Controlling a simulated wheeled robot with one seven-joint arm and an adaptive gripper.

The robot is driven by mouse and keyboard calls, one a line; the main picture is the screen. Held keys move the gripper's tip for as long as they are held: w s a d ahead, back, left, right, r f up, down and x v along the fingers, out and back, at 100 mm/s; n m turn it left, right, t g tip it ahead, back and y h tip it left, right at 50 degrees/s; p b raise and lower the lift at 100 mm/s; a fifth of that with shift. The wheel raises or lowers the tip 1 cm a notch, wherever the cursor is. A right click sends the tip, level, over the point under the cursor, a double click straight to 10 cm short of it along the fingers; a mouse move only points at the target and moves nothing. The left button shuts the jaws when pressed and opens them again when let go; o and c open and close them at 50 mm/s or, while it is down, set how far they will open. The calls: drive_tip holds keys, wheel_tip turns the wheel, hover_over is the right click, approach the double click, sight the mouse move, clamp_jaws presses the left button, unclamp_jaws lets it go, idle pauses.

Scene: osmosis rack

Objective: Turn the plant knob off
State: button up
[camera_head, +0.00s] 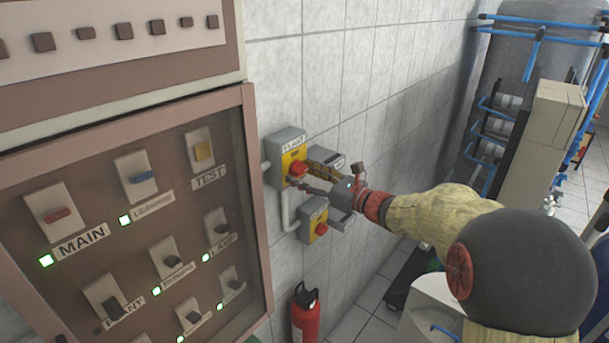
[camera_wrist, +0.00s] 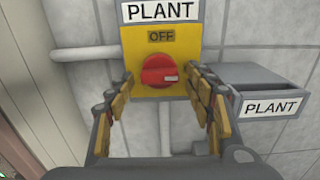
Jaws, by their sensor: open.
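The plant knob is a round red knob (camera_wrist: 160,71) on a yellow plate (camera_wrist: 184,40) under a PLANT label (camera_wrist: 160,11). The word OFF stands on the plate above it, and a pale mark shows on the knob's right side. In the head view the knob (camera_head: 298,169) sits on a grey wall box (camera_head: 283,142). My gripper (camera_wrist: 165,84) is open, with one finger left and one right of the knob. Whether either finger touches it I cannot tell. In the head view my gripper (camera_head: 311,178) reaches the box from the right.
A second grey box with a red knob (camera_head: 321,229) is just below. A grey box labelled PLANT (camera_wrist: 271,107) juts out at right. A brown panel (camera_head: 255,190) with several switches stands left. A red fire extinguisher (camera_head: 305,318) is beneath; blue pipes (camera_head: 535,55) are far right.

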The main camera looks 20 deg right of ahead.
drive_tip(key=shift+c, duration=1.1)
drive_tip(key=c, duration=0.9)
